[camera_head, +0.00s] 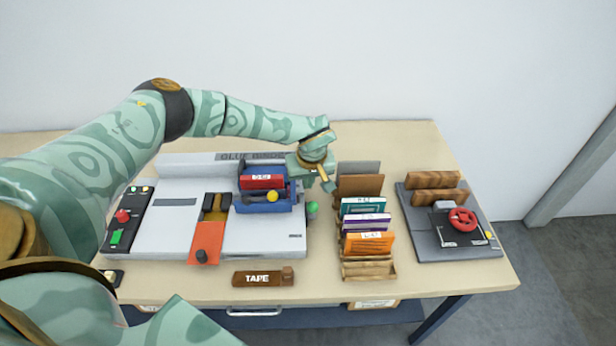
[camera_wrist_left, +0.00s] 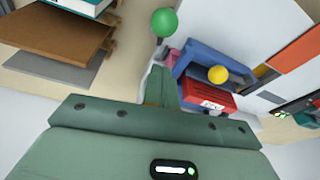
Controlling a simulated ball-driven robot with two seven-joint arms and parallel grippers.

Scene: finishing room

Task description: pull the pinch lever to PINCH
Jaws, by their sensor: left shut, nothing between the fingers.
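The glue binder (camera_head: 175,218) is a wide light-grey machine on the table. A blue clamp (camera_head: 262,206) on its right part holds a red book (camera_head: 262,182). A yellow ball knob (camera_head: 272,197) is at the clamp's front, and a green ball knob (camera_head: 312,207) is at the machine's right side. I cannot read which knob belongs to the pinch lever. My left gripper (camera_head: 326,180) is shut and empty, above and behind the green knob, apart from it. The left wrist view shows the green knob (camera_wrist_left: 164,22) beyond its fingers (camera_wrist_left: 160,86), with the yellow knob (camera_wrist_left: 218,75) to the right.
A wooden rack (camera_head: 369,271) with upright books and boards stands right of the binder. A grey press (camera_head: 455,240) with a red handwheel (camera_head: 462,219) is farther right. A wooden TAPE block (camera_head: 263,277) lies in front. An orange part (camera_head: 205,243) and control panel (camera_head: 125,218) are left.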

